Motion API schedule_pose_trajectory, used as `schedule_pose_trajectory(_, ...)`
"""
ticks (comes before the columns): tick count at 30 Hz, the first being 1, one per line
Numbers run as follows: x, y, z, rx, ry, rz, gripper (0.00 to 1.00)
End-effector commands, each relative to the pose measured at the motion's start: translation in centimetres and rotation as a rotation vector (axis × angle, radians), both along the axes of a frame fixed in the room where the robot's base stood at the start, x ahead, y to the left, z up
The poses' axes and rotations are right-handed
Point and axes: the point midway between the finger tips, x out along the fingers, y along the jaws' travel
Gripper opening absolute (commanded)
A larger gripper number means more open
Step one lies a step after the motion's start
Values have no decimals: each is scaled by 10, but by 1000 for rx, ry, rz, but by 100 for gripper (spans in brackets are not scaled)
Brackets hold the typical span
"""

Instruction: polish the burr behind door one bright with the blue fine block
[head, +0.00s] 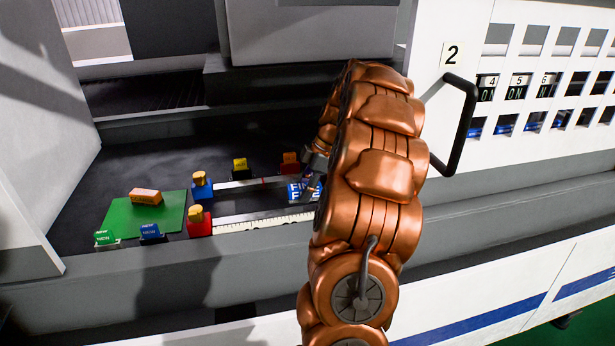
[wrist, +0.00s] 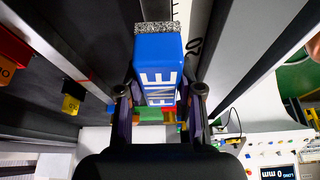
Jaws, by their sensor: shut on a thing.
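The blue fine block (head: 298,193) is held in my gripper (head: 316,178) inside the open machine bay, beside the silver rails. In the wrist view the block (wrist: 157,65) sits between the two dark fingers of my gripper (wrist: 160,95), which are shut on it. Its speckled grey face (wrist: 156,27) points away from my gripper. A pale rail (head: 240,184) with a small red mark runs toward the block. I cannot make out the burr, and my arm hides part of the bay. No label for door one shows.
A green mat (head: 120,216) carries an orange block (head: 145,196). Blue (head: 201,185) and red (head: 199,222) clamps with wooden knobs stand by the rails. Yellow (head: 240,169) and red (head: 290,163) blocks stand behind. A ruler (head: 250,222) lies in front. Door 2's black handle (head: 468,125) juts out right.

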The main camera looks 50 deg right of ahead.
Motion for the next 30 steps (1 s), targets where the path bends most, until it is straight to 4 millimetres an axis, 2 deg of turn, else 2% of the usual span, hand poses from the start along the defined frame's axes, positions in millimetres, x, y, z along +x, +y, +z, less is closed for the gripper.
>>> schedule_pose_trajectory(15, 2, 1, 45, -1, 0, 3, 3)
schedule_pose_trajectory(30, 1, 1, 47, 0, 0, 2, 3)
